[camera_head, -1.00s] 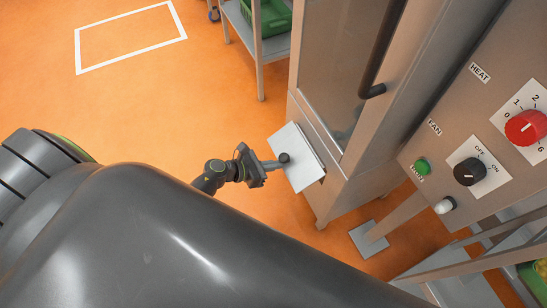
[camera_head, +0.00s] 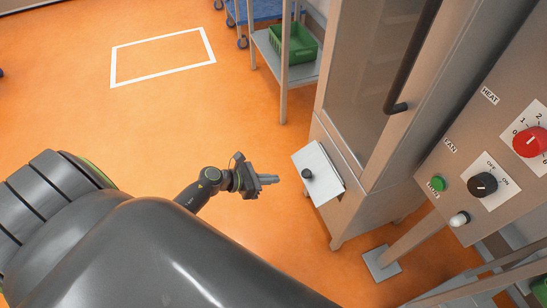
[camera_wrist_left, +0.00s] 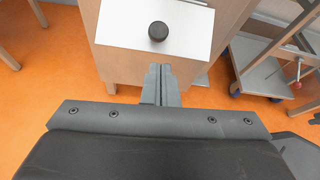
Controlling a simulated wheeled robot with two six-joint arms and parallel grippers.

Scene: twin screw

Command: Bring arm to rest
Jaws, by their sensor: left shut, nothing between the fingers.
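My left gripper (camera_head: 268,180) is shut and empty, in the air over the orange floor. It points right toward a pale panel (camera_head: 326,166) with a round black knob (camera_head: 307,173), low on the metal cabinet. There is a gap between the fingertips and the knob. In the left wrist view the shut fingers (camera_wrist_left: 160,70) point at the panel (camera_wrist_left: 120,22), with the knob (camera_wrist_left: 158,31) just beyond them. My right gripper is not in view.
The tall metal cabinet (camera_head: 385,190) stands on the right, with a long dark door handle (camera_head: 415,50). A control panel with a red dial (camera_head: 530,142), a black dial (camera_head: 482,185) and a green button (camera_head: 439,184) is at far right. A shelf with a green crate (camera_head: 296,45) stands behind. Open floor lies left.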

